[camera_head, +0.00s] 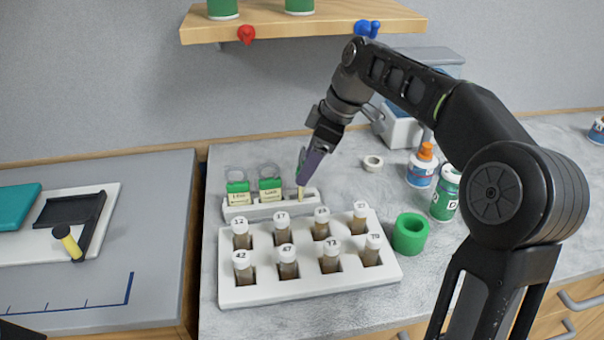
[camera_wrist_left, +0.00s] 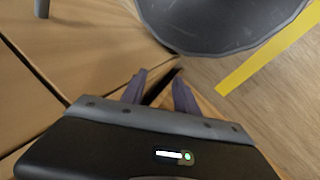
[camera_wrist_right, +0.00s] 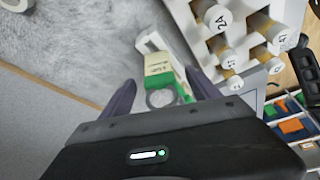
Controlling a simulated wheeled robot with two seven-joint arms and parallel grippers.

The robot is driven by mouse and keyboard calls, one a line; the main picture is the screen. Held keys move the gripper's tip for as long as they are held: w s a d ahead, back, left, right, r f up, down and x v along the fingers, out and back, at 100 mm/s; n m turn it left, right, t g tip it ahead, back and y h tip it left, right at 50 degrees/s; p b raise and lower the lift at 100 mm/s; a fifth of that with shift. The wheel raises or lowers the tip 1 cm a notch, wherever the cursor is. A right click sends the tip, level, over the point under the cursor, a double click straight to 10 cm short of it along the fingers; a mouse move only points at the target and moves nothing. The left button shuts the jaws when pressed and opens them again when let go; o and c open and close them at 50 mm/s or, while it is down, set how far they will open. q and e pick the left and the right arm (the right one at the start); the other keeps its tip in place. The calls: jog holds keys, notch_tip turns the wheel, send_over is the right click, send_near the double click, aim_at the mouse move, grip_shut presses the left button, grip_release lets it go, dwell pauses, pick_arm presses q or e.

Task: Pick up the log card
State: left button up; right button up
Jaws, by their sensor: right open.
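A white rack (camera_head: 262,208) holds upright cards with green tops, pale labels and wire rings. The left card (camera_head: 238,191) and the middle card (camera_head: 270,187) face the head camera; their small print is not clearly legible, so I cannot tell which is the log card. My left gripper (camera_wrist_left: 160,77) is open and empty, away from the rack.
A white tray (camera_head: 310,288) of capped vials stands just in front of the rack. A wooden shelf (camera_head: 320,20) hangs above.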

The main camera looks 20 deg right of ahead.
jog(key=x, duration=0.4)
jog(key=shift+r, duration=0.1)
jog(key=shift+c, duration=0.2)
grip_shut()
jog(key=shift+r, duration=0.6)
notch_tip(320, 180, up, 9)
jog(key=shift+f+p, duration=0.1)
jog(key=shift+p, duration=0.95)
